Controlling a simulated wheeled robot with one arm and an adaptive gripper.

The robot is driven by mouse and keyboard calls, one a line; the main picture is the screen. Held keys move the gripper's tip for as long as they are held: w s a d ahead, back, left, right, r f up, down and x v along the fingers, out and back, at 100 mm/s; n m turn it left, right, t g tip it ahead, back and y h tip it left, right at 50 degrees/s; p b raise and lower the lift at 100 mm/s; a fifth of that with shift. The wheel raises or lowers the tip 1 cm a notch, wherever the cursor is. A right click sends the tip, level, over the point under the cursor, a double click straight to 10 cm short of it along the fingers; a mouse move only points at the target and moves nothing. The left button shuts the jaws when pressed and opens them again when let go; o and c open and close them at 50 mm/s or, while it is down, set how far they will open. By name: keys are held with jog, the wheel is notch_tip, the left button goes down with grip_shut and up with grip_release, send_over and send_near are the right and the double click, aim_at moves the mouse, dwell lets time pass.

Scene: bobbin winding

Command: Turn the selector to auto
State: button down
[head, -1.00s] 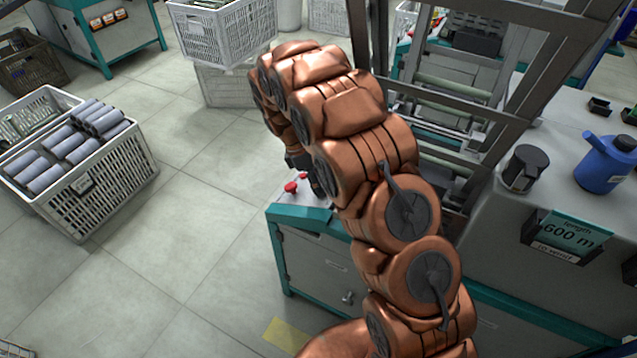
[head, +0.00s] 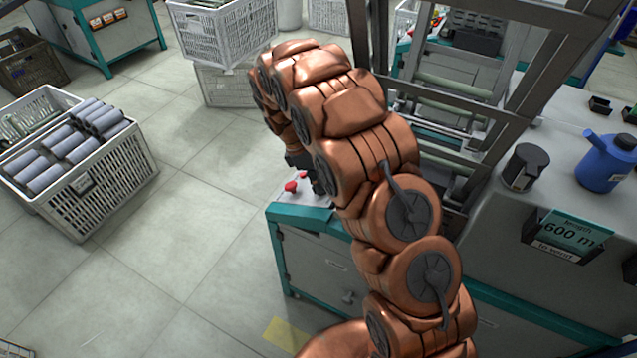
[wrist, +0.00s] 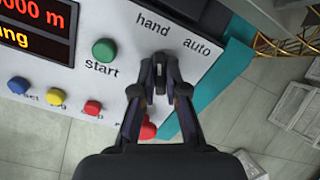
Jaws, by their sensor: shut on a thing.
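The selector (wrist: 161,58) is a small dark knob on the light panel in the wrist view, below the printed words "hand" and "auto". My gripper (wrist: 160,78) is shut on it, with one finger on each side. The fingers hide most of the knob. Its visible end points up the picture, nearer to "hand" than to "auto"; its exact angle is hard to tell. In the head view my arm hides the selector and the fingertips.
A green start button (wrist: 105,51) and blue, yellow and red buttons lie left of the selector. A red mushroom button (wrist: 148,130) sits close below my fingers; it also shows in the head view (head: 291,187). The teal panel edge (wrist: 214,85) is at the right.

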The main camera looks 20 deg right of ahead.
jog(key=m+b, duration=0.3)
jog(key=m, duration=0.3)
jog(key=m+b, duration=0.2)
jog(key=m, duration=0.3)
jog(key=shift+s+a+m, duration=0.1)
jog(key=shift+m, duration=0.2)
dwell(0.3)
jog(key=c, duration=1.2)
grip_release()
jog(key=v, duration=1.2)
